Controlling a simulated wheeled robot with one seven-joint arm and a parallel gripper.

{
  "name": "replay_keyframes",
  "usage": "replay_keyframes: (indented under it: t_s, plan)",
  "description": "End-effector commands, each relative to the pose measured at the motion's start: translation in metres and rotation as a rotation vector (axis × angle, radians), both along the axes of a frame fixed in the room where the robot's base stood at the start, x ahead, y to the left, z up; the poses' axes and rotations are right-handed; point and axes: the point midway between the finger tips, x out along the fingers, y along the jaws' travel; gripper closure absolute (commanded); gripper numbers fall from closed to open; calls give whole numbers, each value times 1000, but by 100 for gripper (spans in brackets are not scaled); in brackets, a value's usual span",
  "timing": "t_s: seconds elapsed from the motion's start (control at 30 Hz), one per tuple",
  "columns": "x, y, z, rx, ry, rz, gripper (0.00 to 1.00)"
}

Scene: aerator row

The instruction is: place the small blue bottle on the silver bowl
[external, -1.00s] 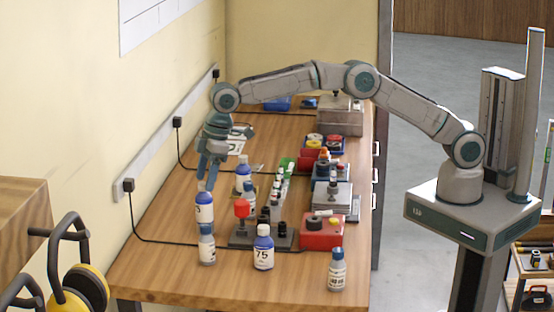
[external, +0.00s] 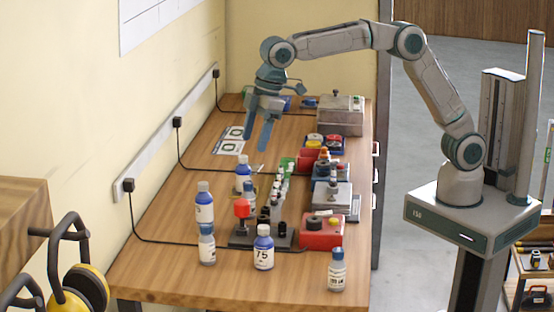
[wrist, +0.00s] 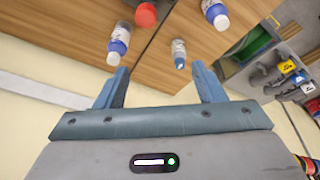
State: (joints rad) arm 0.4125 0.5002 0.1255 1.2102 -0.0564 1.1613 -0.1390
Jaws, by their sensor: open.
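Several white bottles with blue labels or caps stand upright on the wooden table, and I cannot tell which is the small blue one. My gripper (external: 257,136) is open and empty above the table, behind the bottles. In the wrist view its fingers (wrist: 159,68) are apart with nothing between them; bottles show beyond (wrist: 119,42). I cannot make out a silver bowl.
A rack with small vials and a red knob (external: 242,208) stands mid-table, beside a red box (external: 322,234). Grey metal boxes (external: 340,118) line the right side. Black cables cross the table from the wall strip (external: 155,155).

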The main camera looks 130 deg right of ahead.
Motion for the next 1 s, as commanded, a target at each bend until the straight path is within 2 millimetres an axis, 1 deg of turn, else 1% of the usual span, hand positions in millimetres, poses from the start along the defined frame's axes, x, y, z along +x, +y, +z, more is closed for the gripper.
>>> replay_keyframes:
  t_s: [0.03,0.1,0.17,0.23,0.27,0.3,0.37,0.4,0.47,0.5,0.57,0.6,0.67,0.7,0.8,0.9,1.0]
  plan:
    - [-15,20,10,-6,-1,17,37]
    - [-36,44,18,-12,-2,32,37]
    - [-57,62,23,-15,-2,44,37]
    - [-81,84,28,-18,-4,60,37]
    - [-93,92,29,-19,-6,66,37]
    - [-108,103,29,-19,-5,73,37]
    - [-132,119,29,-20,-8,83,37]
    - [-148,128,28,-20,-9,91,37]
    - [-173,142,25,-18,-13,102,37]
    - [-191,150,21,-17,-14,108,37]
    - [-216,160,15,-12,-17,116,37]
    - [-234,167,10,-9,-19,124,37]
    - [-259,176,0,-4,-22,134,37]
    - [-276,181,-7,0,-24,139,37]
    - [-311,191,-24,10,-27,151,37]
    - [-338,197,-40,20,-28,161,37]
    - [-353,200,-50,25,-30,167,37]
